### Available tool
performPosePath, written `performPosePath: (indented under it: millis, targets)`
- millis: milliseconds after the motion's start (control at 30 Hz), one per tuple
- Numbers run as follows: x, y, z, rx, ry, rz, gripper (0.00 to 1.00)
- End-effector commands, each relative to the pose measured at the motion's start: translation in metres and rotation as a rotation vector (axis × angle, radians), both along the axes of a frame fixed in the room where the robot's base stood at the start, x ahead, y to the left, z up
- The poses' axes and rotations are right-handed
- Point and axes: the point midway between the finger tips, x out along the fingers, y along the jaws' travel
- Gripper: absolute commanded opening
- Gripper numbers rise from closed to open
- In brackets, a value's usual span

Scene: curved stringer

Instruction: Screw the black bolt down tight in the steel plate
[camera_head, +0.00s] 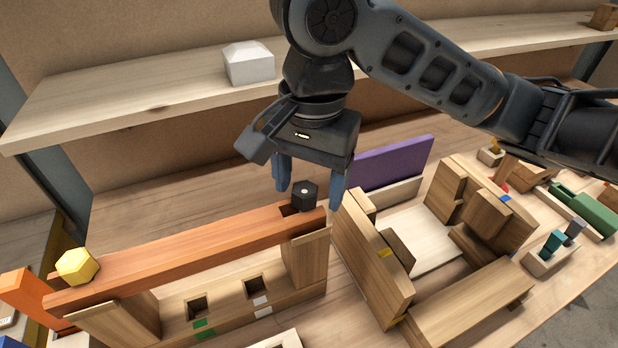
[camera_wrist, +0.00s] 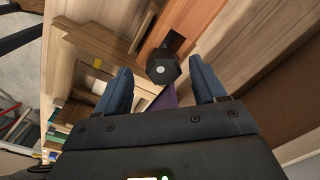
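The black bolt (camera_head: 303,193) has a hexagonal head with a pale dot on top. It sits at a slot near the right end of an orange-brown beam (camera_head: 190,254); its shank is hidden. I see no clear steel plate; the part under the bolt looks like the beam. My gripper (camera_head: 309,198) points down and is open, with one blue finger on each side of the bolt head. In the wrist view the bolt head (camera_wrist: 163,68) lies between the fingertips (camera_wrist: 161,72), with a visible gap on both sides.
A yellow hexagonal head (camera_head: 77,266) is at the beam's left end. Wooden blocks (camera_head: 372,262) and a purple board (camera_head: 394,163) stand to the right. A shelf (camera_head: 150,90) with a white block (camera_head: 248,63) runs behind my arm. Bare tabletop (camera_head: 160,210) lies behind the beam.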

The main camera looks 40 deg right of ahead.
Motion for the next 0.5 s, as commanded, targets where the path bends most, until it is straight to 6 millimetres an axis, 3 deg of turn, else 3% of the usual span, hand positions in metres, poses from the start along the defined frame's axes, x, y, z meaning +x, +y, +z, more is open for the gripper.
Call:
performPosePath:
  millis: [267, 500]
  targets:
    - [0.001, 0.001, 0.003, 0.002, -0.004, 0.002, 0.7]
    - [0.0, 0.0, 0.034, -0.001, -0.007, 0.005, 0.7]
